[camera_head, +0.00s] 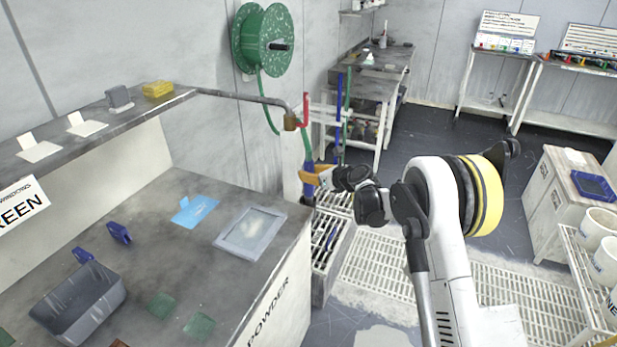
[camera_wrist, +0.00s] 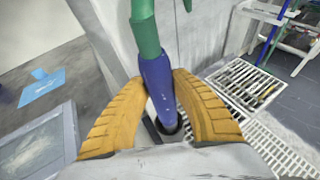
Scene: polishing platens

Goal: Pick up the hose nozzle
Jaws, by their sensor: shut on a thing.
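The hose nozzle is a dark blue cylinder on the end of a green hose. In the wrist view the nozzle (camera_wrist: 158,88) stands between the two orange fingers of my gripper (camera_wrist: 162,100), which are shut on it. The green hose (camera_wrist: 145,32) runs up from the nozzle's top. In the head view my gripper (camera_head: 313,175) is at the nozzle (camera_head: 308,186), beyond the right end of the bench. The fingers hide part of the nozzle there. Its lower end points down over a dark opening in the wrist view.
The bench (camera_head: 160,215) holds a grey bin (camera_head: 80,302) and a framed plate (camera_head: 250,232). Floor grating (camera_head: 385,262) lies below my arm.

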